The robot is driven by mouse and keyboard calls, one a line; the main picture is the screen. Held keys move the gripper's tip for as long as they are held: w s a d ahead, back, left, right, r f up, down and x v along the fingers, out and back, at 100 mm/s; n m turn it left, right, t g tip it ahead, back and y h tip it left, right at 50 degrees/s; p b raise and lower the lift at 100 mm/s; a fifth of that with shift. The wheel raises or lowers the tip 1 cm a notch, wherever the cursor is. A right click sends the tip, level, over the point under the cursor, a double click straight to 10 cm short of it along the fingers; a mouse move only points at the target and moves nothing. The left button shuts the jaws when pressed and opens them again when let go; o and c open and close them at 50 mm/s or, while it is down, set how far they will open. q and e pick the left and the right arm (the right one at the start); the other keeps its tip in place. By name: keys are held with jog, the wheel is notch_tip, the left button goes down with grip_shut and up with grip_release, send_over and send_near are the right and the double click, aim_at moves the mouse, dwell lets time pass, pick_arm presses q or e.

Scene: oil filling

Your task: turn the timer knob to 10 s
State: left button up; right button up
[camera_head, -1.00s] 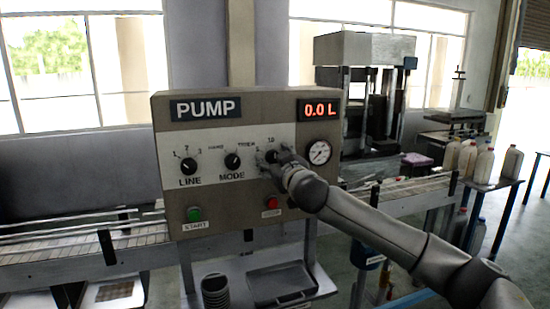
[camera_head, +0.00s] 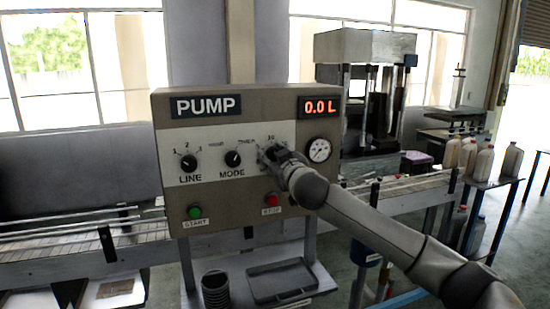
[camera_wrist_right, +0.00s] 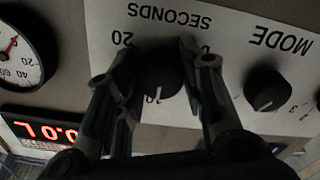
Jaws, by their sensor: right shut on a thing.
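The pump panel (camera_head: 240,195) stands in front of me. My right gripper (camera_head: 268,157) is at the timer knob, on the right of the knob row, and mostly hides it in the head view. The right wrist view, upside down, shows the dark timer knob (camera_wrist_right: 158,75) between the two fingers of the right gripper (camera_wrist_right: 160,62), which is shut on it. A pale pointer mark on the knob faces the 10 on the SECONDS scale. A 20 and part of a 0 show on either side. My left gripper is not in view.
The mode knob (camera_head: 233,158) and line knob (camera_head: 188,162) sit to the left. Below are the green start button (camera_head: 195,212) and red stop button (camera_head: 271,199). A gauge (camera_head: 319,149) is close on the right, under the 0.0 L display (camera_head: 320,107).

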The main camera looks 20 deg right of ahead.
jog(key=o, duration=1)
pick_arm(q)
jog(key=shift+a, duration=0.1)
pick_arm(e)
jog(key=shift+o, duration=0.2)
jog(key=s, duration=1.2)
jog(key=shift+d, duration=0.2)
